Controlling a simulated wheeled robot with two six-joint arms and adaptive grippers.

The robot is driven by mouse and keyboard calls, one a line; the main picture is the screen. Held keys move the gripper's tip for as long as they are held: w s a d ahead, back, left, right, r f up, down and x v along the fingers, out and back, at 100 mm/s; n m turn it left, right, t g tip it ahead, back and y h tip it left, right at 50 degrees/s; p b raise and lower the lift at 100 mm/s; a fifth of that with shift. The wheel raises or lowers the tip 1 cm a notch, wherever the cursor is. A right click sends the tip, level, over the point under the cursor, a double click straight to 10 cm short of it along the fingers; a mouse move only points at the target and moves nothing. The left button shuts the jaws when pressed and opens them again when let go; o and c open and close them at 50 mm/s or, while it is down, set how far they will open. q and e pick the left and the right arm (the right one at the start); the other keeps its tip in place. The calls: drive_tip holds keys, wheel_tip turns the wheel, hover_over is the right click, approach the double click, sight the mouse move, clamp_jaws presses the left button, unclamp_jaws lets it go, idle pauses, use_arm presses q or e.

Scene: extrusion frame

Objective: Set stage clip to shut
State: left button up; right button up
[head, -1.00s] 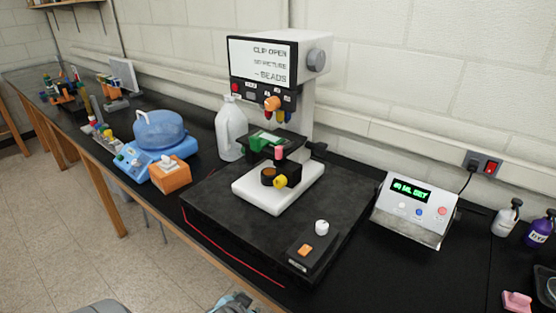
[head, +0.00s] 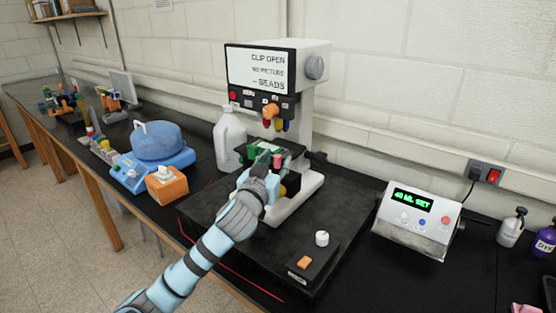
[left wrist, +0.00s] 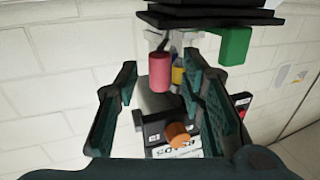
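The microscope (head: 305,120) stands on a black slab, and its screen (head: 257,68) reads "CLIP OPEN", "NO PICTURE" and "-- BEADS". Its dark stage (head: 285,146) carries a green piece (head: 252,150) and a small pink-red cylinder (head: 277,161), apparently the clip's knob. My left gripper (head: 264,170) is at the front of the stage, close to the pink cylinder. In the left wrist view, the fingers (left wrist: 161,82) are open, with the pink cylinder (left wrist: 159,72) in line with the gap between them. I cannot tell whether they touch it. My right gripper is not in view.
A control box (head: 312,253) with a white knob sits at the slab's front right. A clear jug (head: 229,138), an orange tissue box (head: 168,186) and a blue device (head: 150,168) stand left. A grey display box (head: 415,220) stands right. The slab's front is partly clear.

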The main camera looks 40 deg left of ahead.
use_arm(q)
drive_tip(key=shift+w+a+r, duration=0.1)
drive_tip(key=shift+w+a, duration=0.15)
drive_tip(key=shift+w, duration=0.45)
clamp_jaws()
